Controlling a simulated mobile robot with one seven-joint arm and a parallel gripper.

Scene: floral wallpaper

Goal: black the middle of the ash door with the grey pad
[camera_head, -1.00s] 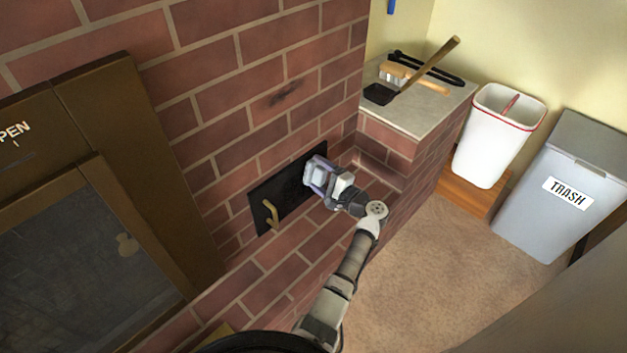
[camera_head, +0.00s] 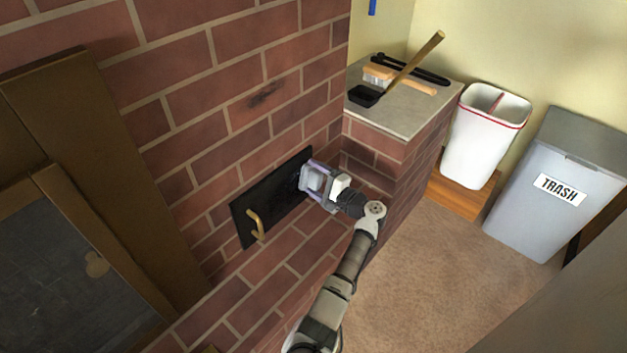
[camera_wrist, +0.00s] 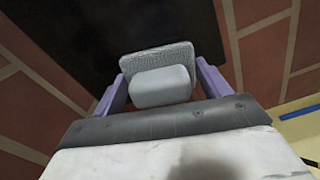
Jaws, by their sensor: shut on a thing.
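The ash door (camera_head: 272,203) is a black metal plate set low in the brick wall, with a brass handle (camera_head: 256,225) near its left end. In the wrist view its dark face (camera_wrist: 95,35) fills the upper middle. My gripper (camera_head: 309,178) is at the right end of the door. It is shut on the grey pad, which shows in the wrist view (camera_wrist: 157,58) between the purple fingers, its textured face toward the door. I cannot tell whether the pad touches the plate. The door's right end is partly hidden by my gripper.
A brick ledge (camera_head: 405,119) to the right holds a black shovel (camera_head: 365,96) with a wooden handle, a brush (camera_head: 398,80) and black tongs. A white bin (camera_head: 484,140) and a grey trash bin (camera_head: 553,185) stand beyond it. A brown framed glass door (camera_head: 50,270) is at left.

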